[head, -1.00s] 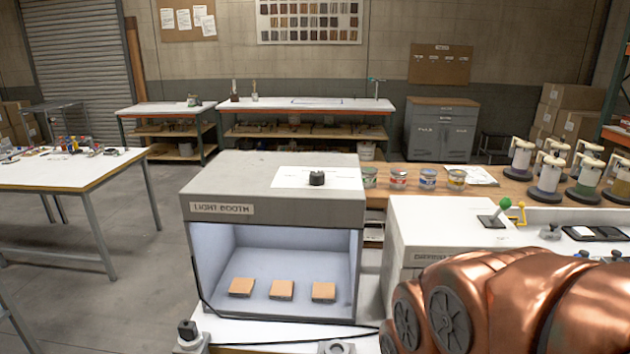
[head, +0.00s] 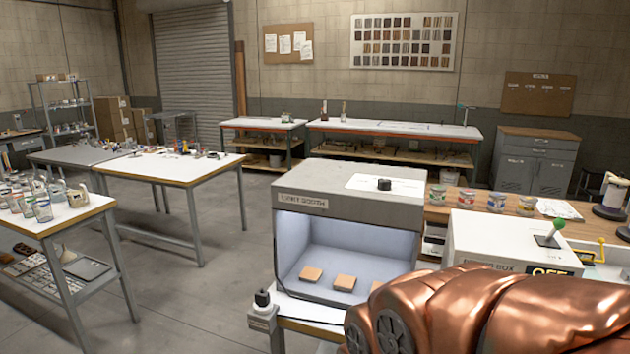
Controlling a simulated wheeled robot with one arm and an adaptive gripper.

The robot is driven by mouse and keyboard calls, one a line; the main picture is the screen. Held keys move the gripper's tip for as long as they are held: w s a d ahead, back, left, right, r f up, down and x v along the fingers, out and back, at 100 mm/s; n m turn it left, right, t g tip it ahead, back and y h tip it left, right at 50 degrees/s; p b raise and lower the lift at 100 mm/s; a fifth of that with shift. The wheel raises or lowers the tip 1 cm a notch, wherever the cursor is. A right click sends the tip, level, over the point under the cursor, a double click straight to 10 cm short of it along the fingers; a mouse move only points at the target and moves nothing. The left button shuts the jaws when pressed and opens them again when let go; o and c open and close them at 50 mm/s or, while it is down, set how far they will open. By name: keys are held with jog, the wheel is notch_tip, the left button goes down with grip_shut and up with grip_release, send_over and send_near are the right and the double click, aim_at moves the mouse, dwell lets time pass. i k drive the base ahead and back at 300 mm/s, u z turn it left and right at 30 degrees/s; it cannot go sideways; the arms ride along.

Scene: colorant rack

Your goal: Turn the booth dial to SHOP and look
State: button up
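The light booth (head: 300,201) is a grey box with an open, lit front and a nameplate. Its dial (head: 384,184) is a black knob on a white plate on the booth's top; its setting is too small to read. Three tan wood samples (head: 344,283) lie on the booth floor, the right one partly hidden by my copper-coloured arm. My arm crosses the lower right in front of the booth's right side. My gripper is not in view.
A white box with a green-knobbed lever (head: 558,225) and an OFF sign stands right of the booth. Several paint cans (head: 496,202) stand behind. A white worktable (head: 170,165) and a table of jars (head: 70,215) stand left, with open floor between.

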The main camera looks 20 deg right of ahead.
aim_at(384, 184)
jog(key=u, duration=1.2)
jog(key=i, duration=1.2)
jog(key=z, duration=1.45)
